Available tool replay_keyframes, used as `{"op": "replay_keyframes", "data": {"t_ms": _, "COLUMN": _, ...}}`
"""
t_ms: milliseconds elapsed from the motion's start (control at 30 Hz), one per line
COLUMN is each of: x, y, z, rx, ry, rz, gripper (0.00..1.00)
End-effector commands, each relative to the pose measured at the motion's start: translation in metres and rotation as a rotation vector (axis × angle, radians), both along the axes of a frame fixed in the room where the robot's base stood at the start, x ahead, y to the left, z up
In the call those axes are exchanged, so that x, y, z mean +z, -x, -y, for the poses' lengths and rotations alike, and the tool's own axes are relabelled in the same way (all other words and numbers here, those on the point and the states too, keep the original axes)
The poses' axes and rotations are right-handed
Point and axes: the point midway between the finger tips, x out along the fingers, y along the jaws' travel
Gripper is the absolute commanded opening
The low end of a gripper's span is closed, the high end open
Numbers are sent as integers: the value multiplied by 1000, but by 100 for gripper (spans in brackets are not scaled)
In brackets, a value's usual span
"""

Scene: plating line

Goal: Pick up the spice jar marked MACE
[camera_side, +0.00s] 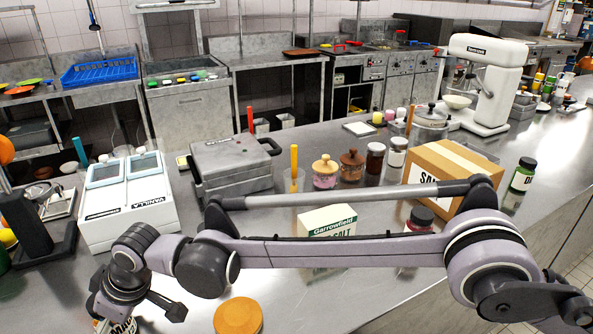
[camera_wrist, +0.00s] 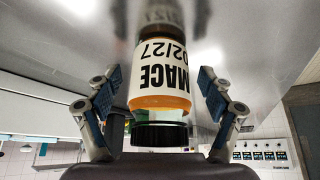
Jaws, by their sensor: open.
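The MACE jar (camera_wrist: 160,68) is in the middle of the wrist view, with a white label reading MACE 02/27, orange-brown contents and a black lid. The picture shows it upside down, lid towards the bottom. My gripper (camera_wrist: 164,85) is open, with one finger on each side of the jar. A gap shows between each finger and the jar. In the side view my gripper (camera_side: 134,308) is low at the bottom left. Part of a jar with a lettered white label (camera_side: 118,326) shows under it, mostly hidden and cut by the frame edge.
An orange round lid (camera_side: 238,316) is right of my gripper. A Garrowfield salt box (camera_side: 327,222) and a dark-lidded jar (camera_side: 421,218) stand behind my arm.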

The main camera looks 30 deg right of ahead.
Motion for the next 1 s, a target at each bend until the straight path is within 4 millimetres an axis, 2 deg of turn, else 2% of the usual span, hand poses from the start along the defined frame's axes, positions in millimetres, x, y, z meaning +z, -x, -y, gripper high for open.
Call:
{"op": "replay_keyframes", "data": {"t_ms": 267, "x": -3, "y": -1, "z": -1, "rx": 0, "ry": 0, "rz": 0, "gripper": 81}}
{"op": "replay_keyframes", "data": {"t_ms": 367, "x": -2, "y": -1, "z": -1, "rx": 0, "ry": 0, "rz": 0, "gripper": 55}}
{"op": "replay_keyframes", "data": {"t_ms": 500, "x": -2, "y": -1, "z": -1, "rx": 0, "ry": 0, "rz": 0, "gripper": 14}}
{"op": "replay_keyframes", "data": {"t_ms": 833, "x": 0, "y": -1, "z": -1, "rx": 0, "ry": -1, "rz": 1, "gripper": 13}}
{"op": "replay_keyframes", "data": {"t_ms": 1000, "x": 10, "y": -1, "z": -1, "rx": 0, "ry": -1, "rz": 1, "gripper": 13}}
